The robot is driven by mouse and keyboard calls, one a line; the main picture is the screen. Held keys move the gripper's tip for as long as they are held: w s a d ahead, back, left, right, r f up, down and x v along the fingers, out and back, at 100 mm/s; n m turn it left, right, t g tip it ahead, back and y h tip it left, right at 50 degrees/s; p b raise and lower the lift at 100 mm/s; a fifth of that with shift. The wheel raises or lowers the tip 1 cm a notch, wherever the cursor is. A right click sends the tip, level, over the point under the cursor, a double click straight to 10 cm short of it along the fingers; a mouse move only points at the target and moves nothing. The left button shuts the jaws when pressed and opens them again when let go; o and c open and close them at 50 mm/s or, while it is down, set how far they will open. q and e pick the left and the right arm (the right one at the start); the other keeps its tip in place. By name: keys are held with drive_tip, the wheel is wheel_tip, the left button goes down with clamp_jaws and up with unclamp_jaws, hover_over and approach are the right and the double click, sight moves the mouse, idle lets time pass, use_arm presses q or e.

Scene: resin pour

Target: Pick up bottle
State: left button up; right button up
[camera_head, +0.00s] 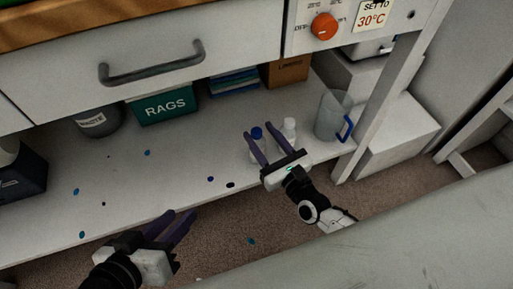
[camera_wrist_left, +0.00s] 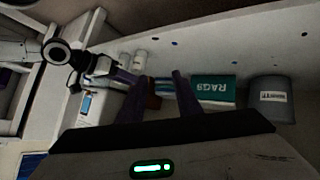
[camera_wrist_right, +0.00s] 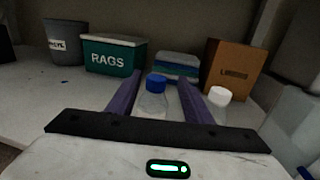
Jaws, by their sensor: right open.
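A clear bottle with a blue cap (camera_head: 257,133) stands upright on the low white shelf. A bottle with a white cap (camera_head: 289,126) stands just right of it. My right gripper (camera_head: 261,135) is open, its purple fingers pointing at the blue-capped bottle. In the right wrist view the blue-capped bottle (camera_wrist_right: 154,98) shows between the fingers, and the white-capped bottle (camera_wrist_right: 219,98) is outside, by the right finger. I cannot tell whether a finger touches either bottle. My left gripper (camera_head: 182,213) is open and empty near the shelf's front edge, far from the bottles.
A clear jug with a blue handle (camera_head: 331,115) stands right of the bottles. Behind are a green RAGS bin (camera_head: 165,106), a grey waste bin (camera_head: 99,121), folded cloths (camera_head: 234,82) and a cardboard box (camera_head: 287,71). A drawer (camera_head: 190,45) overhangs the shelf. The shelf's left-middle is mostly clear.

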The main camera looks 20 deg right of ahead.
sight(254, 130)
drive_tip(key=w, duration=0.1)
drive_tip(key=w+a+b, duration=0.1)
drive_tip(key=w, duration=0.2)
drive_tip(key=shift+w+a+f+b, duration=0.2)
drive_tip(key=shift+w+a+b, duration=0.05)
drive_tip(key=shift+w+b, duration=0.15)
drive_tip(key=shift+w+a, duration=0.1)
drive_tip(key=shift+w, duration=0.35)
use_arm(q)
drive_tip(key=shift+w+d+r+h, duration=0.1)
drive_tip(key=shift+d+r+h, duration=0.4)
drive_tip(key=shift+r, duration=0.3)
use_arm(e)
drive_tip(key=shift+r, duration=0.1)
clamp_jaws()
